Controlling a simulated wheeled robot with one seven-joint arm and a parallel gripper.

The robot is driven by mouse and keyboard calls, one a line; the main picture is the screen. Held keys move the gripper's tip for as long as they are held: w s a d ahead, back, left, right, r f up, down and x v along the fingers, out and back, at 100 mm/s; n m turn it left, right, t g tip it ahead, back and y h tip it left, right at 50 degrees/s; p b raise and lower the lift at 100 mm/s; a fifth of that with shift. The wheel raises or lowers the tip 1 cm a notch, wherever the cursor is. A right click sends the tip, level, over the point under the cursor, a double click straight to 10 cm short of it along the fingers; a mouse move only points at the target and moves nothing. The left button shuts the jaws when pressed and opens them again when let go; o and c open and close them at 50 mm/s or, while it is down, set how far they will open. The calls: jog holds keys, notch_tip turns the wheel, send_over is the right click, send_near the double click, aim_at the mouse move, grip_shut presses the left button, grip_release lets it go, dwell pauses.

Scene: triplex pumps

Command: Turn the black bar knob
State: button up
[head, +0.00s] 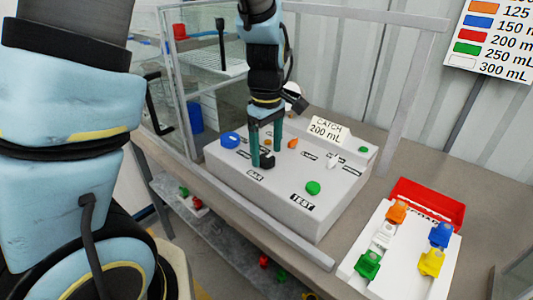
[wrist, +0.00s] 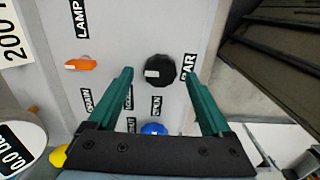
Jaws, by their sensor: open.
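The black bar knob (wrist: 161,69) is round with a white mark on its left side and sits by the "BAR" label in the wrist view. In the head view the knob (head: 268,162) is on the top of the grey panel box (head: 285,205), partly hidden by a finger. My gripper (head: 267,157) points down over it with green fingers apart. In the wrist view my gripper (wrist: 159,73) has one finger on each side of the knob, with gaps showing; I cannot tell whether the tips are level with it.
An orange knob (wrist: 81,65) and a blue knob (wrist: 154,128) are nearby on the panel. A green knob (head: 313,188) is near the "TEST" label. A white tray (head: 352,285) with coloured pieces and a red bin (head: 428,204) stand at right. A clear-walled enclosure (head: 182,95) is behind left.

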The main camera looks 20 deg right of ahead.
aim_at(266, 158)
notch_tip(266, 158, up, 9)
jog(key=b, duration=0.1)
jog(key=shift+r, duration=0.2)
jog(key=shift+a, duration=0.1)
jog(key=a+f+m, duration=0.3)
jog(key=a, duration=0.9)
jog(key=w+a+f+m+t, duration=0.1)
jog(key=a+f+m, duration=0.3)
jog(key=a, duration=0.9)
jog(key=shift+a+t, duration=0.15)
jog(key=shift+t, duration=0.15)
jog(key=shift+w+r, duration=0.1)
dwell(2.5)
